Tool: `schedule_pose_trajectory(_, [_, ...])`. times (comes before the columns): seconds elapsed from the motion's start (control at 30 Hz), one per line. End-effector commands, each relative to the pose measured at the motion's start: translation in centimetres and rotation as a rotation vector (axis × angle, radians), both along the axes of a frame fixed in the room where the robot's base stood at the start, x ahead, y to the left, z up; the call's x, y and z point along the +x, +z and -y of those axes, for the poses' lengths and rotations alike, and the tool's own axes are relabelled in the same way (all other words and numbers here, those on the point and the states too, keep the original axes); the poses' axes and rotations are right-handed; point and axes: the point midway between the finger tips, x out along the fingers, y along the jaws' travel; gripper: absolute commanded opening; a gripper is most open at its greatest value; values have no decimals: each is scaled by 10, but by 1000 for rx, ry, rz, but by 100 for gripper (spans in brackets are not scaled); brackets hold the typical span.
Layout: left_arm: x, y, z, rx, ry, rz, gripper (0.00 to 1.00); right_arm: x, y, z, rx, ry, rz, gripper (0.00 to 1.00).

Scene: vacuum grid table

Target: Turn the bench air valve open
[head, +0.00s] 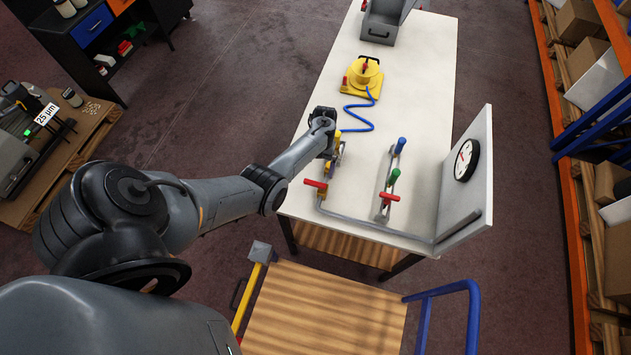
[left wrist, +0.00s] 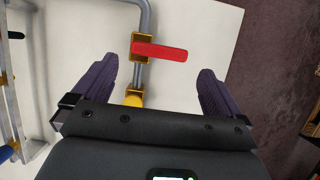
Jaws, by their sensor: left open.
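The bench air valve has a red lever handle (head: 316,184) on a grey pipe near the table's near left side. In the left wrist view the red handle (left wrist: 160,52) sits on a brass body (left wrist: 140,75) and lies crosswise to the pipe. My left gripper (head: 331,153) is just behind the valve in the head view. In the left wrist view its two dark fingers (left wrist: 158,70) are open and empty, one to each side of the handle. I cannot tell their height above it. My right gripper is not in view.
A second pipe with a red handle (head: 390,197), a green knob (head: 395,174) and a blue knob (head: 401,143) stands to the right. A panel with a gauge (head: 466,160) stands at the right edge. A yellow device (head: 361,77) with a blue hose is farther back.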

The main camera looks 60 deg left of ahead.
Motion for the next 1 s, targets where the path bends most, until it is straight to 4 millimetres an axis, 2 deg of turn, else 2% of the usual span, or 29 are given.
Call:
schedule_pose_trajectory(0.03, [-3, -14, 2, 0, 0, 0, 100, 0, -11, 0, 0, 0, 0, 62])
schedule_pose_trajectory(0.1, [-6, -24, 5, 0, 0, 0, 100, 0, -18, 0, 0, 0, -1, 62])
schedule_pose_trajectory(0.33, [-14, -49, 13, 1, 0, 1, 100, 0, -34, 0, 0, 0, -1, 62])
schedule_pose_trajectory(0.5, [-17, -57, 15, 1, 0, 1, 100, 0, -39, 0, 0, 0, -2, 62])
schedule_pose_trajectory(0.83, [-18, -57, 16, 1, 0, 1, 100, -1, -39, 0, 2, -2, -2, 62])
schedule_pose_trajectory(1.0, [-17, -57, 16, 1, 0, 1, 76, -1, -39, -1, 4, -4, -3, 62])
